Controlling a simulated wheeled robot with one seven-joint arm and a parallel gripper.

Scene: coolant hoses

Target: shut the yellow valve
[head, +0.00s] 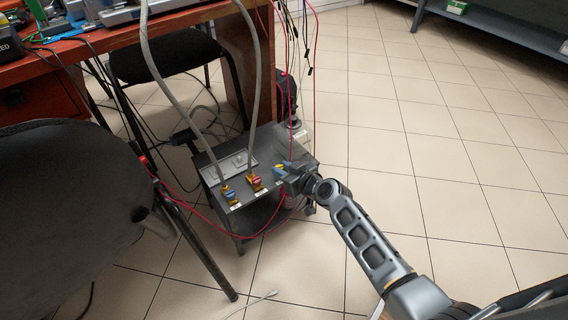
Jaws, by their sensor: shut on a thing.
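The yellow valve (278,168) is at the right end of a row on top of a low grey unit (213,178). My gripper (284,173) reaches in from the right and is shut on the yellow valve. The jaws hide most of the valve, so the angle of its handle is hard to tell. A red-handled valve (255,181) stands in the middle of the row, and a blue-handled valve (230,194) stands at the left end.
Red cables hang around the unit. A black chair (70,210) stands at the left.

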